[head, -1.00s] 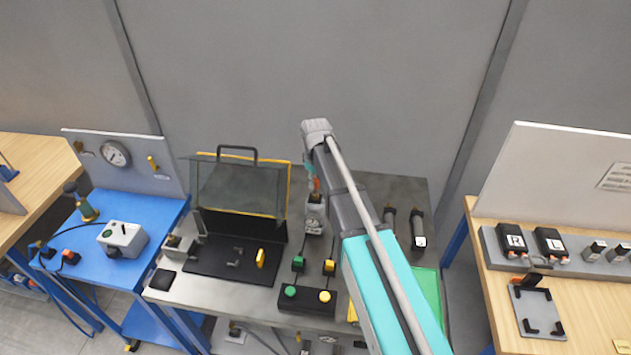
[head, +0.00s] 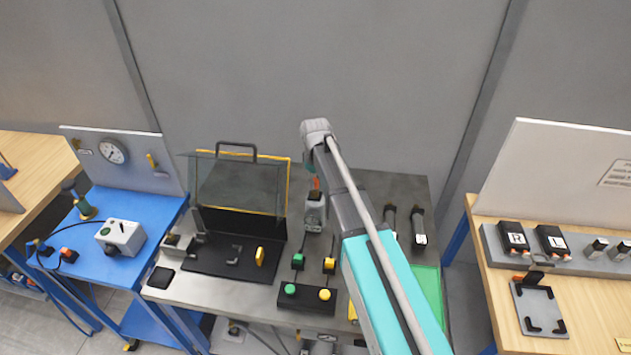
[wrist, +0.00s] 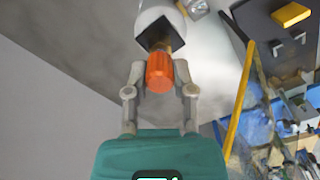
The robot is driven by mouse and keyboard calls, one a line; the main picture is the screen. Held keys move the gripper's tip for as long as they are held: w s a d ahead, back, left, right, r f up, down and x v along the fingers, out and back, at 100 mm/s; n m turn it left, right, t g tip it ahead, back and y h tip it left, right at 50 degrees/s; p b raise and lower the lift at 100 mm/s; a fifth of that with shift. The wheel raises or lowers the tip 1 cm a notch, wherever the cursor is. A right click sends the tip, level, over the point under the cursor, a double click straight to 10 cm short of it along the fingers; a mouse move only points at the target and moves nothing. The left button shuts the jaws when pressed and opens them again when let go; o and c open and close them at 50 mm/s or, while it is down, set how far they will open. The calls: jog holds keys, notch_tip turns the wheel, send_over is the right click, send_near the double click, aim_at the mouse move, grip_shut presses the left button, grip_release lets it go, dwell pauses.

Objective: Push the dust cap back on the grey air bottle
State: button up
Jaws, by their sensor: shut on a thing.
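The grey air bottle (head: 314,215) stands upright on the metal bench in the head view, with a black block at its top. In the wrist view the pale bottle (wrist: 152,12) is at the top, with the black block and a brass fitting (wrist: 178,42) below it. My gripper (wrist: 160,75) is shut on the orange dust cap (wrist: 159,73), one finger on each side. The cap is in line with the fitting and overlaps it in this view; I cannot tell if it is fully seated. In the head view my arm partly hides the gripper, and the cap (head: 317,184) shows just above the bottle.
A button box (head: 306,298) and small green and yellow blocks are in front. Two dark cylinders (head: 418,228) stand right of my arm. Blue and wooden benches flank the metal bench.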

jog(key=shift+f+b, duration=0.65)
dwell(0.3)
jog(key=o, duration=0.9)
jog(key=shift+r, duration=0.2)
notch_tip(320, 180, up, 8)
jog(key=p, duration=0.9)
jog(key=shift+r, duration=0.25)
